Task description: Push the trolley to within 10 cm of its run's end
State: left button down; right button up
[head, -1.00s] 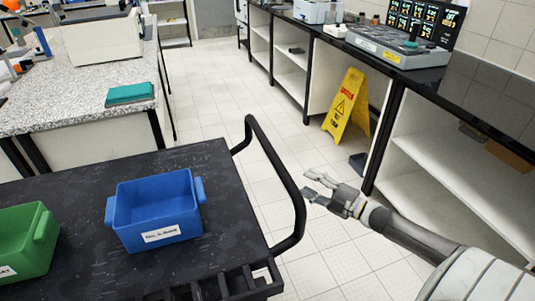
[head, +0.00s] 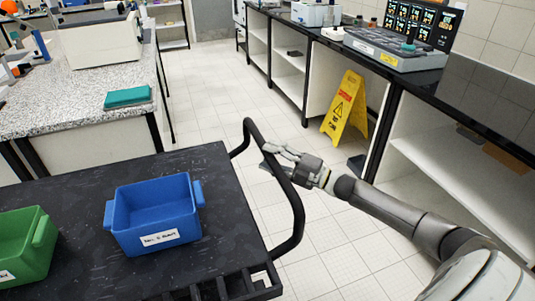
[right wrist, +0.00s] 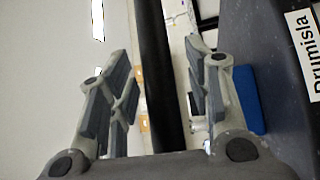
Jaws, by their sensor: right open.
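The trolley (head: 90,190) has a dark, scuffed top and a black bent handle (head: 296,205) at its right end. My right gripper (head: 272,158) is open at the upper part of this handle in the head view. In the right wrist view the black handle bar (right wrist: 157,75) runs between the spread fingers of my right gripper (right wrist: 160,85), nearer the right finger. Whether a finger touches the bar I cannot tell. My left gripper is not in view.
A blue bin (head: 155,215) and a green bin (head: 25,245) stand on the trolley. A yellow wet-floor sign (head: 345,108) stands on the floor by the right-hand bench (head: 440,160). A speckled bench (head: 80,75) is at the left. Tiled floor (head: 215,95) lies clear between the benches.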

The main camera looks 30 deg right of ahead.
jog(key=shift+x, duration=0.75)
grip_shut()
